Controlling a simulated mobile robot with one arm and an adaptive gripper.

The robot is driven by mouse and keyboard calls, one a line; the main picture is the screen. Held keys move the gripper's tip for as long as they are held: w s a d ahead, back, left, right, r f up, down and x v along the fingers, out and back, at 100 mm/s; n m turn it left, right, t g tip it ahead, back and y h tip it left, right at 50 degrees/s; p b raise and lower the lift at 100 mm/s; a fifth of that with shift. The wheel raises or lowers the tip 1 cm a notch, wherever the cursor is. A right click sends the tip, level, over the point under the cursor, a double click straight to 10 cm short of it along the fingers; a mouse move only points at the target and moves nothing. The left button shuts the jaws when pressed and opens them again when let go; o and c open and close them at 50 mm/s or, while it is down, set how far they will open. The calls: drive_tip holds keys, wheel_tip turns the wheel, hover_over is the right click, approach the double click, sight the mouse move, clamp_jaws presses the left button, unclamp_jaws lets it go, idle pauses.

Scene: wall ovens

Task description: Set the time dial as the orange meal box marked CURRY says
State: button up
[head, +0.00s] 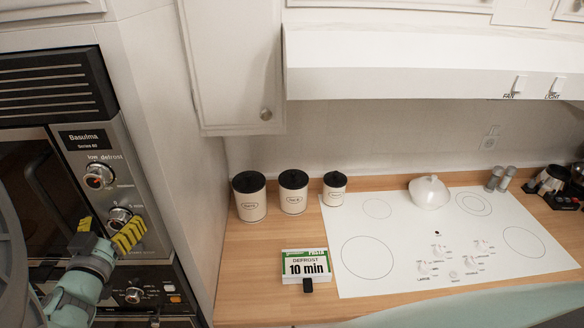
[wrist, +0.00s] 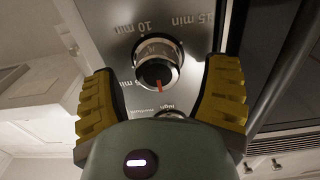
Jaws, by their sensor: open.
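The time dial (head: 120,216) is the middle knob on the left oven's panel, below the power dial. In the wrist view the time dial (wrist: 156,74) is a dark knob in a silver ring, with a red pointer toward the picture's bottom. Upside-down minute labels, including 10 min and 15 min, surround it. My gripper (head: 108,232) is open in front of it; in the wrist view the fingers (wrist: 160,76) stand on either side, with gaps to the knob. No orange CURRY box shows. A green-and-white box (head: 305,266) reading DEFROST 10 min stands on the counter.
The power dial (head: 98,176) is above the time dial, and another knob (head: 133,295) is below it. Three canisters (head: 292,194) stand at the back of the counter. A white cooktop (head: 400,263) with a lidded white pot (head: 428,193) lies to the right.

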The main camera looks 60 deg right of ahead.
drive_tip(key=shift+o, duration=0.4)
drive_tip(key=shift+d, duration=0.15)
drive_tip(key=shift+f, duration=0.1)
drive_tip(key=c, duration=1.3)
drive_tip(key=shift+b, duration=0.35)
